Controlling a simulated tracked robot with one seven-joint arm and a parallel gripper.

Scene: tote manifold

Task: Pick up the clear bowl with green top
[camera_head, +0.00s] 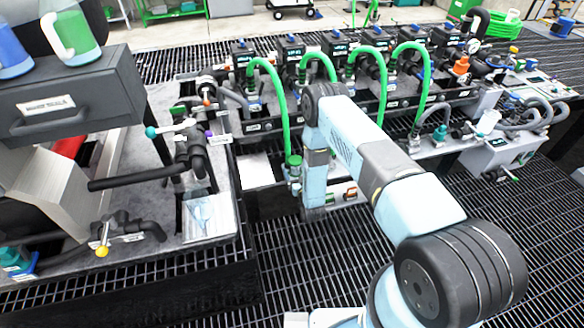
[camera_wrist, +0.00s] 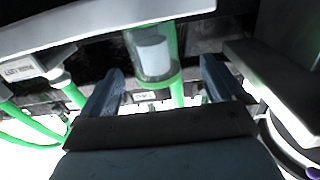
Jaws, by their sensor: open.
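The clear bowl with green top (camera_head: 294,161) stands upright at the front of the manifold, just left of my arm's lower end in the head view. In the wrist view, a clear cylindrical bowl with a green rim and a white core (camera_wrist: 153,52) shows ahead of my gripper (camera_wrist: 162,86). My gripper's two blue-grey fingers are wide apart, with the bowl lying between their lines of sight, beyond the tips. No contact shows. In the head view my own arm hides the gripper's fingers.
Several green hoses (camera_head: 280,100) arch over the manifold's row of black valve units. A grey bench with black pipes and a yellow-knobbed valve (camera_head: 103,251) stands at left. Black grating (camera_head: 300,262) is open in front.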

